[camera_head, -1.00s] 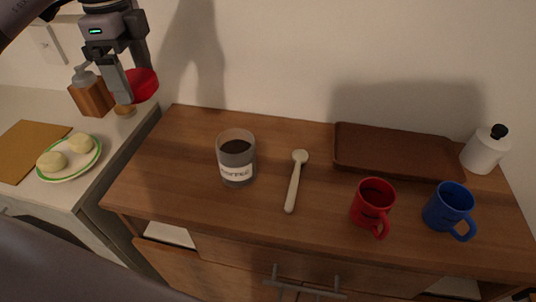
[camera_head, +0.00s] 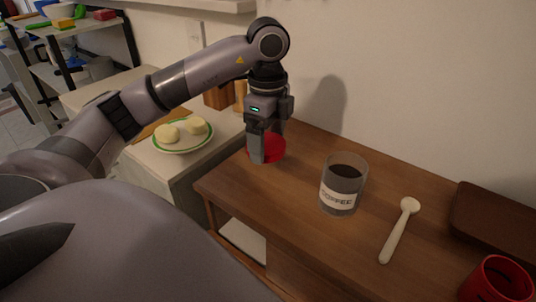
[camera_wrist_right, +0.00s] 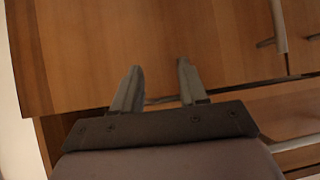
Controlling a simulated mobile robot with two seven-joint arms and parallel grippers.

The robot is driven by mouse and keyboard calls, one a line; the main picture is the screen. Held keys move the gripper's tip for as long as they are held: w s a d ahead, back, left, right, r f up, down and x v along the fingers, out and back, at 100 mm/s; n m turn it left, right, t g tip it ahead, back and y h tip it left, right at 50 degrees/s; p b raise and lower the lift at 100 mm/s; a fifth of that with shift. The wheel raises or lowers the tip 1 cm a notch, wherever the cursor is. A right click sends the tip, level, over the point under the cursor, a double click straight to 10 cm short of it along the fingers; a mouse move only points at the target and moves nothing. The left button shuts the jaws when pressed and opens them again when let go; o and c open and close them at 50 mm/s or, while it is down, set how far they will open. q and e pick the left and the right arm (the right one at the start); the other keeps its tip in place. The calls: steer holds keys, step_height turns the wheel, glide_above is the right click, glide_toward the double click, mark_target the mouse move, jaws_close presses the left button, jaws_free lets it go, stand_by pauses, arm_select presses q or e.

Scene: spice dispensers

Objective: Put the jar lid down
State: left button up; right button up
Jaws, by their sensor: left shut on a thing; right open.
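The red jar lid (camera_head: 277,148) is in my left gripper (camera_head: 262,158) in the head view. The gripper is shut on it, low at the left end of the wooden cabinet top; its fingers hide part of the lid. I cannot tell whether the lid touches the wood. The open glass jar labelled COFFEE (camera_head: 342,186), with dark contents, stands upright to the right of the lid. My right gripper (camera_wrist_right: 158,80) is open and empty in the right wrist view, with wooden cabinet surfaces beyond its fingers.
A pale spoon (camera_head: 399,230) lies right of the jar. A red mug (camera_head: 497,281) and a brown tray (camera_head: 493,228) are at the right. A plate (camera_head: 183,149) with two pale round items sits on the counter at the left. Bare wood (camera_head: 290,190) lies left of the jar.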

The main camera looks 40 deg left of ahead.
arm_select(q)
steer(key=shift+f, duration=2.7)
steer(key=shift+f, duration=0.15)
steer(key=o, duration=0.8)
